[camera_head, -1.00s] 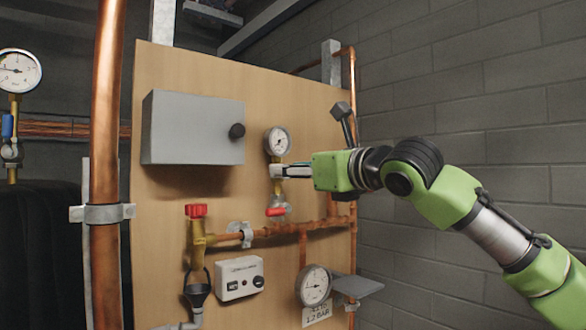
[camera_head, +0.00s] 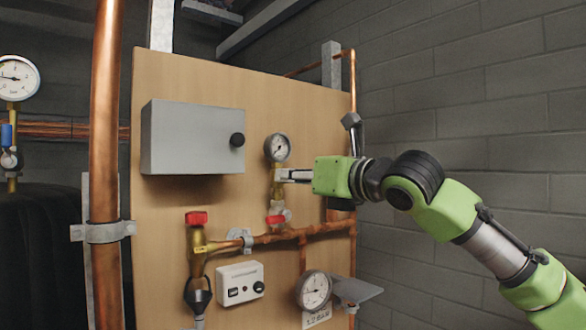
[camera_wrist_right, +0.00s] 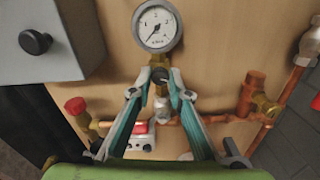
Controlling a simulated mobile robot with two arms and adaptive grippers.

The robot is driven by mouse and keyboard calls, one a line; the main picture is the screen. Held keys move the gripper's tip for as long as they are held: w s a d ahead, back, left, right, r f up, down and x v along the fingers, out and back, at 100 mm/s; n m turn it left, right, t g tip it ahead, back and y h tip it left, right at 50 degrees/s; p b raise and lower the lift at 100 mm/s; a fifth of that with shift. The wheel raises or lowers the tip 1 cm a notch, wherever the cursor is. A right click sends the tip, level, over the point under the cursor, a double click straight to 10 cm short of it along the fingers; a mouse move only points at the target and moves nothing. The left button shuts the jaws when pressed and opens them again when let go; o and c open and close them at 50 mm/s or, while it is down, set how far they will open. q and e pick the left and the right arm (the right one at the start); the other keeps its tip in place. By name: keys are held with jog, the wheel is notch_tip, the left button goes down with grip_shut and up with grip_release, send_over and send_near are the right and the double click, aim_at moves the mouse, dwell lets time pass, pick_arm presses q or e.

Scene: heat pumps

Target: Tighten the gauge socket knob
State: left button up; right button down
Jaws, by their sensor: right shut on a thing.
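The pressure gauge (camera_head: 277,148) with a white round dial is on the upper right of the wooden board; it also shows in the right wrist view (camera_wrist_right: 157,25). My right gripper (camera_head: 282,175) reaches in from the right, just below the gauge. In the right wrist view its two fingertips (camera_wrist_right: 160,80) are closed around the knob, which they partly hide. My left gripper is not in view.
A grey box (camera_head: 190,138) with a black knob juts out left of the gauge. Copper pipe (camera_head: 300,232) runs below, with a red-handled valve (camera_head: 196,218), a white control box (camera_head: 240,284) and a lower gauge (camera_head: 314,290). A thick copper pipe (camera_head: 105,150) stands at left.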

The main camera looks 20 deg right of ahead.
jog(key=m+p, duration=0.3)
jog(key=m, duration=0.7)
jog(key=m+p, duration=0.4)
jog(key=m, duration=0.7)
jog(key=m+p, duration=0.4)
jog(key=m, duration=0.7)
jog(key=shift+f, duration=0.25)
dwell(0.3)
jog(key=c, duration=1.9)
grip_release()
